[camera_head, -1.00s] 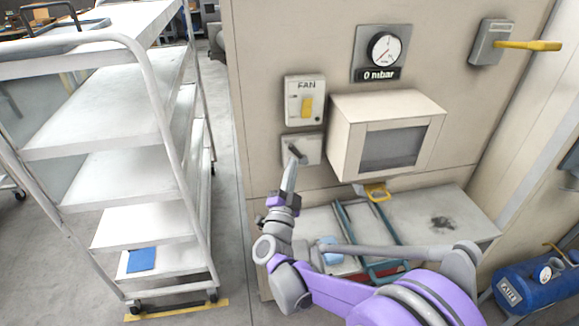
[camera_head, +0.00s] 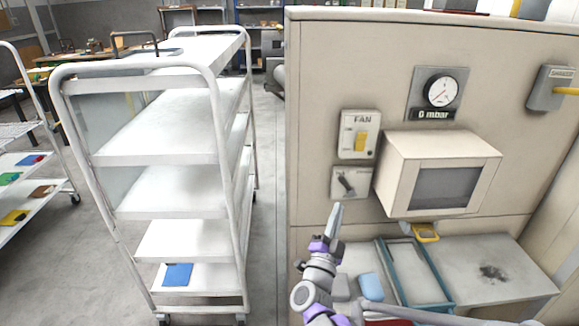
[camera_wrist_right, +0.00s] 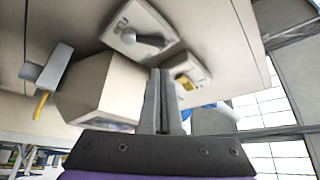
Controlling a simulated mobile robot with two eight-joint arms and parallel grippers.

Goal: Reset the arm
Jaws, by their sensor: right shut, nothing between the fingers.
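My right gripper (camera_head: 336,210) points up at the front of the beige cabinet (camera_head: 345,60), its tip just below the lower-left part of a switch plate with a dark lever (camera_head: 346,183). I cannot tell how far the tip stands from the cabinet. Its two fingers are together with nothing between them, as the right wrist view (camera_wrist_right: 158,78) also shows. The lower part of the right arm runs out of the head view at the bottom. My left gripper is in neither view.
Above the lever are a FAN switch (camera_head: 360,134) and a pressure gauge (camera_head: 441,90). A screen box (camera_head: 440,170) juts out to the right. Below it is a grey ledge (camera_head: 500,262) with a blue-framed tray (camera_head: 421,275). A white shelf trolley (camera_head: 165,205) stands left, with a floor gap between.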

